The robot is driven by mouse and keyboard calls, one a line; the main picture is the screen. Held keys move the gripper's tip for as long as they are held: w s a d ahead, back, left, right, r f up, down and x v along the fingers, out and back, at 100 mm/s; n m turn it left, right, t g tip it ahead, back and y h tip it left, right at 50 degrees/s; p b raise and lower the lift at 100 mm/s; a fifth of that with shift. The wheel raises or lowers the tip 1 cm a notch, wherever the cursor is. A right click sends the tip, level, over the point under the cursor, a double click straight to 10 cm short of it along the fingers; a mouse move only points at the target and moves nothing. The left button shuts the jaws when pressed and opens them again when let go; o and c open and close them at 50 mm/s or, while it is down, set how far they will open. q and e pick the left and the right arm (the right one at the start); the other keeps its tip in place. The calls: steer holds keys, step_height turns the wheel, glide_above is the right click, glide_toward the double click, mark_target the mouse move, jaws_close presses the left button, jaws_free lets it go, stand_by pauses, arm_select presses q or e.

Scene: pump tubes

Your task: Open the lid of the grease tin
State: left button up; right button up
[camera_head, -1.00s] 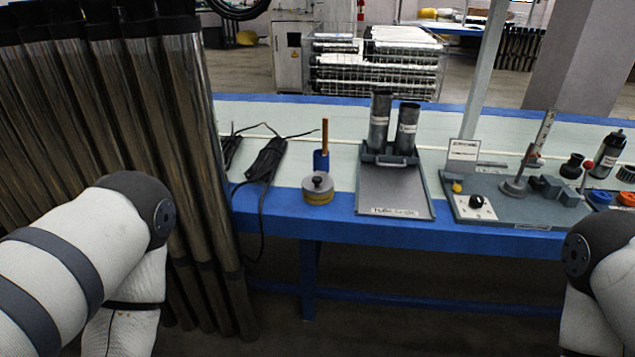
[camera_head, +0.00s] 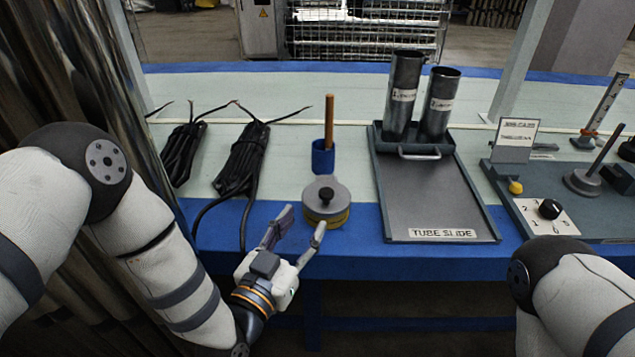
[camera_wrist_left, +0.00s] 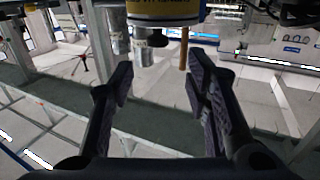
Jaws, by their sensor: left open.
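The grease tin (camera_head: 328,213) is a squat yellow tin at the front edge of the table. Its grey lid (camera_head: 313,193) sits on top, with a dark round knob (camera_head: 326,196) in the middle. My left gripper (camera_head: 304,218) is open and empty, just in front and to the left of the tin, its fingers pointing toward it. In the left wrist view the tin (camera_wrist_left: 165,10) appears upside down at the top edge, beyond the open fingers (camera_wrist_left: 158,78). I cannot tell whether a finger touches the tin. My right gripper is out of view.
A blue holder (camera_head: 323,158) with a wooden-handled tool (camera_head: 329,120) stands behind the tin. Black cable bundles (camera_head: 243,160) lie to its left. A tube slide (camera_head: 430,200) with two metal tubes stands right, beside a panel with a dial (camera_head: 549,209).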

mark_target(324, 196)
arm_select(q)
steer(key=b+x, duration=0.1)
steer(key=x, duration=0.9)
steer(key=shift+w+d, duration=0.25)
steer(key=shift+d, duration=0.1)
steer(key=shift+c, duration=0.6)
jaws_close()
